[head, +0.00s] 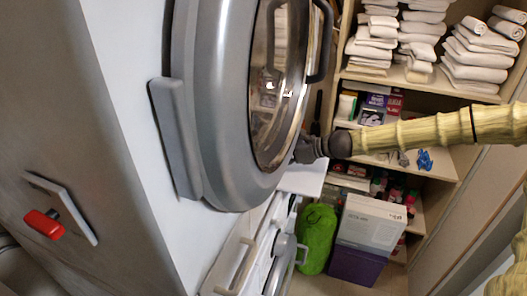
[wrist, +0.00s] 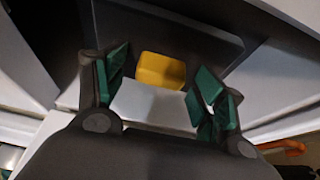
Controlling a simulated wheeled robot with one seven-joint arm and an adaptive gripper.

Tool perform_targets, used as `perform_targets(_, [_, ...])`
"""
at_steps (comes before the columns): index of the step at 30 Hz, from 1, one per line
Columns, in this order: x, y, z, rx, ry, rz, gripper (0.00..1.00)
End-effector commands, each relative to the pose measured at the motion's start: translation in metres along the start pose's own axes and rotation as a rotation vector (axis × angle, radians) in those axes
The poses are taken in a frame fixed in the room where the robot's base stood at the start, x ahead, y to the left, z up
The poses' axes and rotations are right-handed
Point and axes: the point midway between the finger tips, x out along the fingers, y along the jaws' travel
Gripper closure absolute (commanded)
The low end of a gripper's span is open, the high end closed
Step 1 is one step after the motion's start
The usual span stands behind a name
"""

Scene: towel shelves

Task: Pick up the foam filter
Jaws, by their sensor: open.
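A yellow block with rounded corners, which looks like the foam filter (wrist: 162,71), shows in the wrist view. It lies on or against a grey surface, framed between my green-padded fingers and a little beyond them. My gripper (wrist: 163,92) is open, with its fingers apart on either side of the block and nothing held. In the head view my gripper (head: 308,150) is by the lower right rim of the large round machine door. The block does not show in the head view; the door or gripper may hide it.
The round glass door (head: 240,95) stands close to my gripper on the left. Wooden shelves (head: 440,88) with folded towels are behind. A green bag (head: 318,238), a white box (head: 370,222) and a purple box (head: 354,267) stand below.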

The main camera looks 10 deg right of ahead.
Motion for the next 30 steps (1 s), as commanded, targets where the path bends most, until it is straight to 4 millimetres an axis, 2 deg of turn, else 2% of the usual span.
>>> perform_targets(4, [0.000,0.000,0.000,0.000,0.000,0.000,0.30])
perform_targets(12, [0.000,0.000,0.000,0.000,0.000,0.000,0.80])
perform_targets(22, [-0.001,0.000,0.003,0.000,-0.001,0.001,0.80])
perform_targets(28, [-0.004,0.002,0.021,-0.003,-0.001,0.006,0.80])
perform_targets(30, [-0.010,-0.002,0.016,-0.002,0.001,0.008,0.80])
